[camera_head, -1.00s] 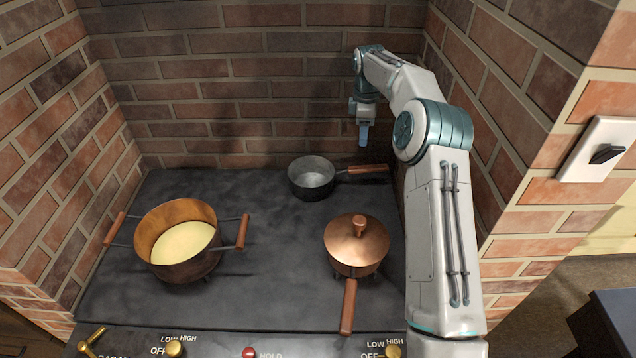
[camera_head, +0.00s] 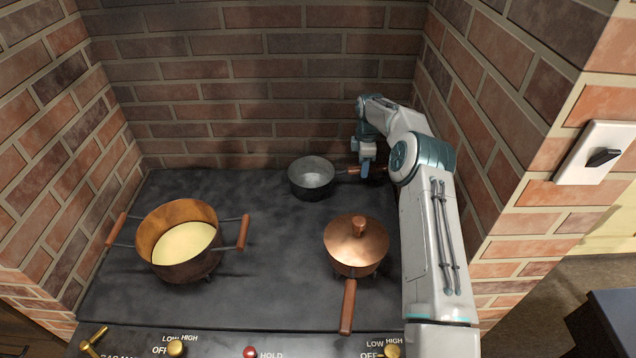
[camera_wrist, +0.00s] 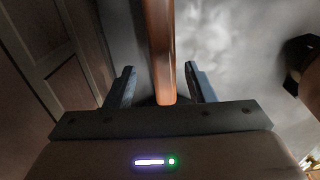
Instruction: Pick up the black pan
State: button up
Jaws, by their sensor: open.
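The black pan (camera_head: 311,180) sits at the back of the dark stovetop, its wooden handle (camera_head: 353,171) pointing right. My gripper (camera_head: 366,168) is down at the handle's outer end in the head view and hides part of it. In the wrist view my gripper (camera_wrist: 160,84) is open, with one finger on each side of the wooden handle (camera_wrist: 160,50). Gaps show between the handle and both fingers. The pan's bowl is not clearly visible in the wrist view.
A lidded copper pan (camera_head: 356,243) stands at the front right, its handle toward the front. A copper pot (camera_head: 180,262) with yellow contents stands at the left. Brick walls (camera_head: 260,100) close the back and sides. The stovetop's middle (camera_head: 270,250) is clear.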

jog(key=shift+s+d+f+p, duration=0.1)
jog(key=shift+f+p, duration=0.2)
jog(key=shift+f, duration=0.85)
jog(key=shift+s+d+f+p, duration=0.1)
jog(key=shift+f+p, duration=0.15)
jog(key=shift+f, duration=0.9)
grip_shut()
jog(key=shift+r, duration=0.15)
